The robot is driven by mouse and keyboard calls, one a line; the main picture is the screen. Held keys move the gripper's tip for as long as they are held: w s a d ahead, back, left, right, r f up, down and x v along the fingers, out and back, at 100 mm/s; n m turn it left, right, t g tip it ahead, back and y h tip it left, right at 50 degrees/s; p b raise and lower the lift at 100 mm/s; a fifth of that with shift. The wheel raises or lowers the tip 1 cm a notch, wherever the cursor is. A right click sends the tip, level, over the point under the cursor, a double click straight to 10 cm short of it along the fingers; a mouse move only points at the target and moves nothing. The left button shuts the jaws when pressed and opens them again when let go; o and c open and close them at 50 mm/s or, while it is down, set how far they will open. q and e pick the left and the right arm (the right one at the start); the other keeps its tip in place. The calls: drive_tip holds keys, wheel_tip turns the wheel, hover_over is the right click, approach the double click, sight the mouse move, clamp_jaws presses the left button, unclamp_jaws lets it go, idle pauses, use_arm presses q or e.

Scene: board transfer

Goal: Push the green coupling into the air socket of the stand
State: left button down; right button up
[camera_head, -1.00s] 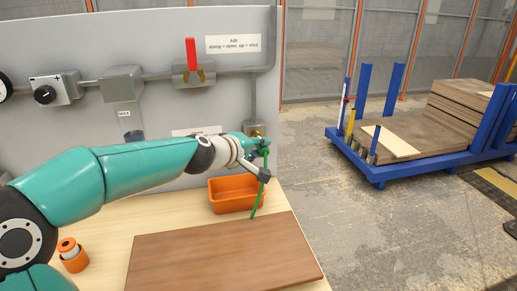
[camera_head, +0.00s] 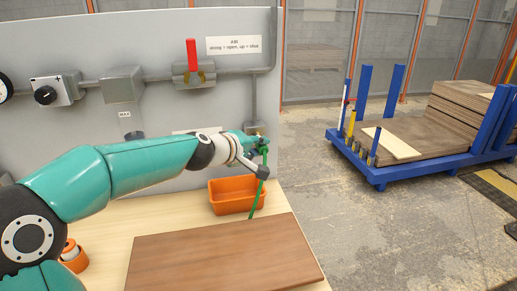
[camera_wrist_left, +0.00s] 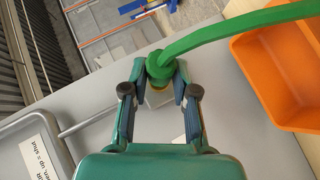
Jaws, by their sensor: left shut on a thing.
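My left gripper (camera_head: 262,157) is shut on the green coupling (camera_wrist_left: 160,66), which sits between its fingertips in the left wrist view. In the head view the coupling (camera_head: 263,142) is small and partly covered by the fingers. A green hose hangs from it towards the table. The air socket (camera_head: 254,129) is on the grey stand panel (camera_head: 230,110), just above and left of the gripper. A brass-coloured part shows at the coupling in the left wrist view. Whether coupling and socket touch, I cannot tell. My right gripper is not in view.
An orange bin (camera_head: 232,207) stands on the table below the gripper, near the hose. A brown board (camera_head: 220,258) lies in front of it. A red-handled valve (camera_head: 192,62) is higher on the panel. A blue rack (camera_head: 378,178) with boards stands on the floor at right.

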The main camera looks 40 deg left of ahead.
use_arm(q)
drive_tip(key=shift+w+a, duration=0.55)
drive_tip(key=shift+a, duration=0.1)
drive_tip(key=c, duration=0.8)
unclamp_jaws()
drive_tip(key=v, duration=1.2)
